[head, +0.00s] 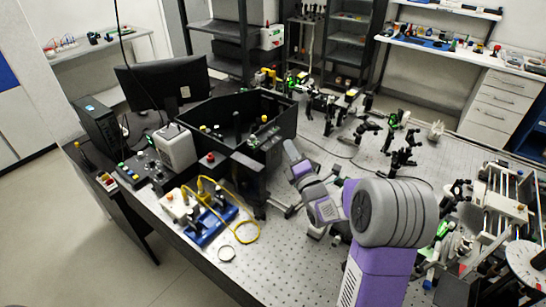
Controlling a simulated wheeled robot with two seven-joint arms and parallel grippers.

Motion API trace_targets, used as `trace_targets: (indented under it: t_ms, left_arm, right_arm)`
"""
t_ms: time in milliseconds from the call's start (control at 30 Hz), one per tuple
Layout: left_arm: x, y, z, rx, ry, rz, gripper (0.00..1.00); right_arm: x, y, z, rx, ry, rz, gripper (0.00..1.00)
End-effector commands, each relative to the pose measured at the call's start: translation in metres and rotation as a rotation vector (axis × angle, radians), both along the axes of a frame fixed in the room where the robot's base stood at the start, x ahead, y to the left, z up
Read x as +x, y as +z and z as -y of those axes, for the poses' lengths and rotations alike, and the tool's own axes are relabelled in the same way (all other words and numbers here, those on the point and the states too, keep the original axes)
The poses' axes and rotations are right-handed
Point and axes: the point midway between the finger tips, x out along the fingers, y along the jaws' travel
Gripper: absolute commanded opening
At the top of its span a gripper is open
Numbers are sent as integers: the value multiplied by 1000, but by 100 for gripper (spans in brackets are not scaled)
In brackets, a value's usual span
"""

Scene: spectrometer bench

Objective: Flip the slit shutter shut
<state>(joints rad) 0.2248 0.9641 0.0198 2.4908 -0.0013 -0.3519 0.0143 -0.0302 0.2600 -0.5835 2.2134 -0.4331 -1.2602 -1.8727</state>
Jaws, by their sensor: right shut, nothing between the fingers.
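The black open-topped box (215,110) of the spectrometer stands on the perforated bench (285,262). A dark assembly with small green and light parts (266,138) sits at its right front wall. The slit shutter is too small to make out there, and I cannot tell its position. My right gripper (290,148) reaches in from the lower right, close beside this assembly. It is shut and holds nothing. I cannot tell whether it touches anything. My left gripper is not in view.
A blue-based device with a yellow cable (208,220) lies at the front left. A white box (175,147), a monitor (163,80) and a control panel stand behind it. Several optic mounts (402,150) stand at the right. The front middle of the bench is clear.

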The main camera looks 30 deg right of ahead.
Motion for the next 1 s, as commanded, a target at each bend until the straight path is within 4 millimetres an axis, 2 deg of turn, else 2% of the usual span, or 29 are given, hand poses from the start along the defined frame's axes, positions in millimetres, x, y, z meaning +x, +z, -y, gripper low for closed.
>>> trace_targets:
  t_ms: [33, 100, 300, 433, 633, 1000]
  left_arm:
    - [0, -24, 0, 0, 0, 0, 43]
    - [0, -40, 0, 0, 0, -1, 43]
    - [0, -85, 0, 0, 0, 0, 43]
    - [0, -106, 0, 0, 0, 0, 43]
    - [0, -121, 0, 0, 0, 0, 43]
    - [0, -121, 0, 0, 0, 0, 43]
  right_arm:
    - [0, -24, 0, 0, 0, -1, 0]
    - [0, -40, 0, 0, 0, -1, 0]
    - [0, -85, 0, 0, 0, -1, 0]
    - [0, -106, 0, 0, 0, 0, 0]
    - [0, -121, 0, 0, 0, 0, 0]
    - [0, -121, 0, 0, 0, 0, 0]
